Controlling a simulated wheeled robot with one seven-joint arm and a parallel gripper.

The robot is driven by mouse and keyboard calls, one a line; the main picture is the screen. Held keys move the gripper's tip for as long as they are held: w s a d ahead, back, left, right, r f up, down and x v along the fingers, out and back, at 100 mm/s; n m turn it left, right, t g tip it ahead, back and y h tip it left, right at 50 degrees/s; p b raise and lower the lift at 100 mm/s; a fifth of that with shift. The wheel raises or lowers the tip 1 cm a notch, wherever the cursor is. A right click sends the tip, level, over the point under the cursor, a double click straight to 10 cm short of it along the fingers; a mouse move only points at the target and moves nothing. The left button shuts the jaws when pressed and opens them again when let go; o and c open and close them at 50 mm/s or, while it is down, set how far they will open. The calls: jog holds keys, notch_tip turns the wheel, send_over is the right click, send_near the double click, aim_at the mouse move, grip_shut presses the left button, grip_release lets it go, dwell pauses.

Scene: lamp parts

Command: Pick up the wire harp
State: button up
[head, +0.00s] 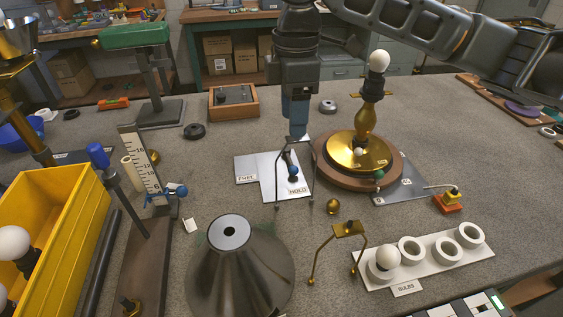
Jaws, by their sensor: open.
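A thin dark wire frame with two splayed legs, which looks like the wire harp (312,184), stands in front of the lamp turntable. Its top is just below my gripper (298,131). My gripper points down with blue fingers and is open; I cannot tell whether the fingers straddle the top of the wire. A second two-legged frame, brass with a flat top block (348,229), stands nearer to me, apart from my gripper. The brass lamp (366,122) with a white bulb on top stands on the round wooden turntable (330,178).
A FREE/HOLD plate (246,166) with a blue-knobbed lever (292,170) lies behind the wire. A grey cone shade (240,270) stands in front. A bulb rack (475,252) is at right, a yellow bin (62,215) and a ruler stand (143,165) at left. A small brass ball (333,206) lies between.

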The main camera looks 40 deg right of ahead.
aim_at(290, 140)
notch_tip(290, 140, down, 8)
jog(key=shift+s+d+r+p, duration=0.2)
jog(key=shift+s+p, duration=0.2)
jog(key=shift+p, duration=0.05)
grip_shut()
dwell(0.4)
